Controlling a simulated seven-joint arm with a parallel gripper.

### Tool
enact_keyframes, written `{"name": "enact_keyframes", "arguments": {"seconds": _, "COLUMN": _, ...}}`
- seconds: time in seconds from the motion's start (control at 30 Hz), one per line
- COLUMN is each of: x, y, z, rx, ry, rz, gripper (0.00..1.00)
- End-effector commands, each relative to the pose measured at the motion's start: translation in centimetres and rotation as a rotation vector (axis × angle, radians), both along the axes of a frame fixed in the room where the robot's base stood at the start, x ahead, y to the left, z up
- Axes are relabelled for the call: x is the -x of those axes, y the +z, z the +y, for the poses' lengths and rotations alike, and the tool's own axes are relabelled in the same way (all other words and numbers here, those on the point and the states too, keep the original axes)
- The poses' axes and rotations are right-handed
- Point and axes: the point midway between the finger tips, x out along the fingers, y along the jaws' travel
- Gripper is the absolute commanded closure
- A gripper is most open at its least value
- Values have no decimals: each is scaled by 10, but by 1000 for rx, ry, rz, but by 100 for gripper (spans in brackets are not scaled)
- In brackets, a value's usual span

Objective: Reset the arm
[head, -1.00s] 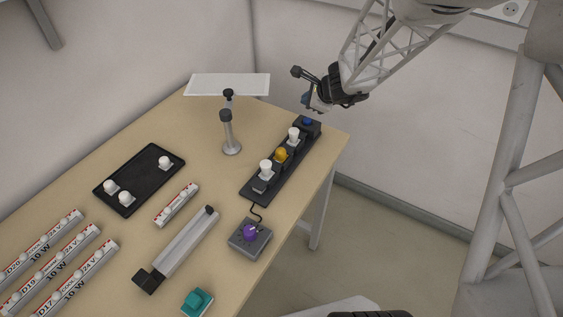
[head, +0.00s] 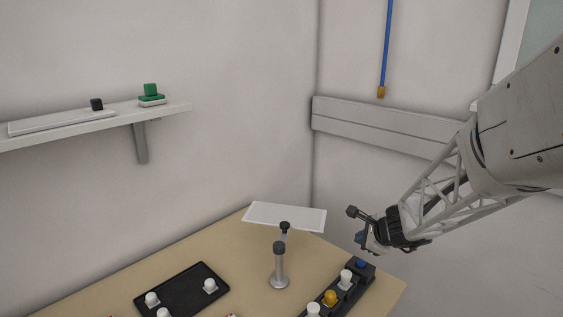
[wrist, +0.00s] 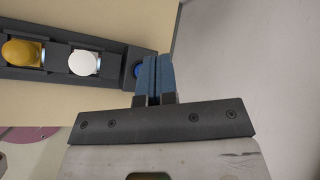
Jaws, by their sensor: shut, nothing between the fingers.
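My gripper (head: 362,240) is at the right in the head view, above the far end of a dark strip (head: 350,297) on the table. In the wrist view my gripper (wrist: 158,62) has its two blue fingers together and empty. The fingertips are beside a blue button (wrist: 137,70), partly covering it; I cannot tell whether they touch it. The blue button (head: 361,264) also shows in the head view, just below the fingers. A white knob (wrist: 83,63) and a yellow knob (wrist: 22,52) sit along the strip.
A stand (head: 280,268) with a white panel (head: 285,216) is on the table, left of my gripper. A black tray (head: 185,287) with white pieces is further left. A wall shelf (head: 165,109) holds a green-topped object (head: 151,93).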

Motion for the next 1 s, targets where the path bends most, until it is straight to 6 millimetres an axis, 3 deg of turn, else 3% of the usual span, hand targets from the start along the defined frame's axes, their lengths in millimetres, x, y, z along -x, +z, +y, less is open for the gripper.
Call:
{"name": "enact_keyframes", "arguments": {"seconds": 0.27, "x": 52, "y": 44, "z": 41, "rx": 171, "ry": 309, "rz": -50, "gripper": 100}}
{"name": "enact_keyframes", "arguments": {"seconds": 0.53, "x": 134, "y": 83, "z": 77, "rx": 421, "ry": 718, "rz": -88, "gripper": 100}}
{"name": "enact_keyframes", "arguments": {"seconds": 0.77, "x": 208, "y": 103, "z": 88, "rx": 647, "ry": 1043, "rz": -90, "gripper": 100}}
{"name": "enact_keyframes", "arguments": {"seconds": 1.0, "x": 280, "y": 116, "z": 80, "rx": 887, "ry": 1348, "rz": -53, "gripper": 100}}
